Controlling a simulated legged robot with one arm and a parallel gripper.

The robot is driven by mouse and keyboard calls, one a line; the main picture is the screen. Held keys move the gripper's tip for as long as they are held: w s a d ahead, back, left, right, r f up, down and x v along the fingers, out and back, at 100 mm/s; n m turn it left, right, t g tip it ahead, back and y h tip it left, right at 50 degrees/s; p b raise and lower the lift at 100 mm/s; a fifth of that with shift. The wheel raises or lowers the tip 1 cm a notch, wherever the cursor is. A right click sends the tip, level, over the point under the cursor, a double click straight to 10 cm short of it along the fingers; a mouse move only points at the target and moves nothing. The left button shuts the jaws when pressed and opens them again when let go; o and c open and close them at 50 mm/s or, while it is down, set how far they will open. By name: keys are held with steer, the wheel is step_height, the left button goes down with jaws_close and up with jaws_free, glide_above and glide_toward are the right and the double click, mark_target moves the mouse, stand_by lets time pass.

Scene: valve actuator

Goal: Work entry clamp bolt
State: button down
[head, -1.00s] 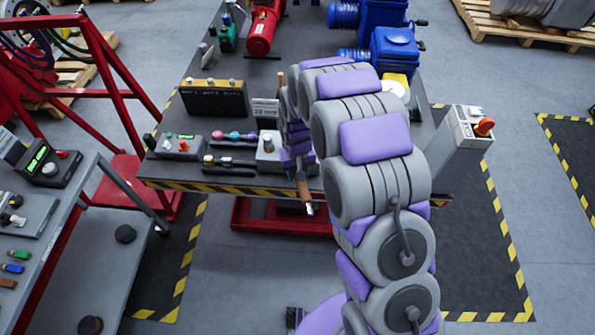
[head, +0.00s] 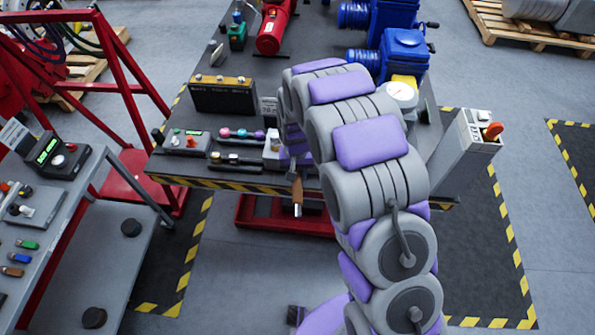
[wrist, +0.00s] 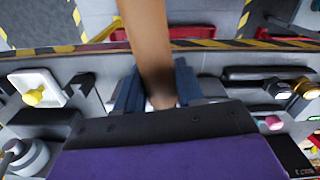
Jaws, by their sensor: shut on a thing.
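My gripper (wrist: 159,92) is shut on a tool with a brown handle (wrist: 148,45), which stands out between the two blue-grey jaws in the wrist view. In the head view the brown handle (head: 297,188) hangs almost upright in front of the striped front edge of the workbench (head: 235,186), with a pale end at the bottom. My arm hides most of the gripper there. The tool's other end is hidden. I cannot make out the entry clamp bolt in either view.
The bench holds a black box (head: 224,97), a grey control box (head: 184,142), a row of coloured knobs (head: 240,133), a red cylinder (head: 273,30), blue motor units (head: 402,52) and a dial gauge (head: 401,93). A grey cart (head: 120,195) stands left.

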steer(key=shift+a, duration=0.2)
steer(key=shift+a+m, duration=0.95)
steer(key=shift+m, duration=0.15)
steer(key=shift+r+p, duration=0.15)
steer(key=shift+p, duration=0.15)
stand_by(0.3)
steer(key=shift+a+r+p, duration=0.1)
steer(key=shift+r+p, duration=0.45)
steer(key=shift+r, duration=1.85)
